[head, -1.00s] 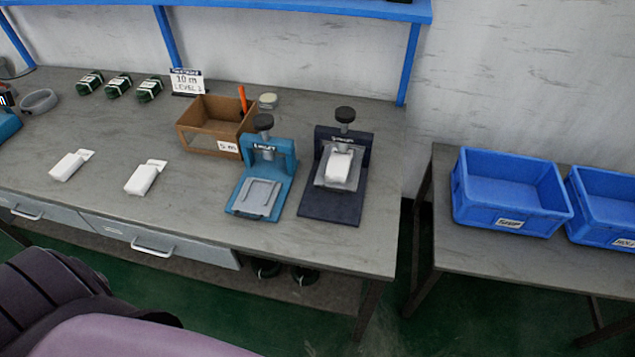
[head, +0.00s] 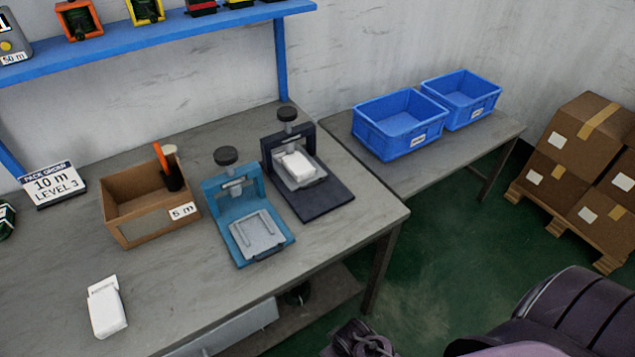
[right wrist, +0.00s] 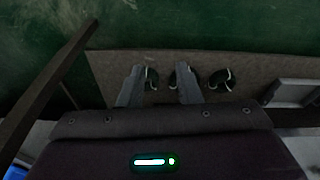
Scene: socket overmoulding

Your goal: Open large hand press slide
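Two hand presses stand side by side on the grey workbench. The dark navy press (head: 328,201) is at the right, with a black knob on top. Its metal slide plate (head: 313,182) sits back under the plunger with a white block (head: 297,166) on it, and the front of its base is bare. The blue press (head: 213,195) has its empty grey slide plate (head: 257,232) out at the front. I cannot tell for sure which press is the large one. My right gripper (right wrist: 159,76) is open and empty in the right wrist view, away from both presses. My left gripper is not in view.
A cardboard box (head: 122,192) stands left of the presses, and a white packet (head: 106,308) lies in front of it. Blue bins (head: 397,146) stand on the side table (head: 350,146). Stacked cartons (head: 578,138) are at the far right. Dark loops (right wrist: 184,76) lie below the bench.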

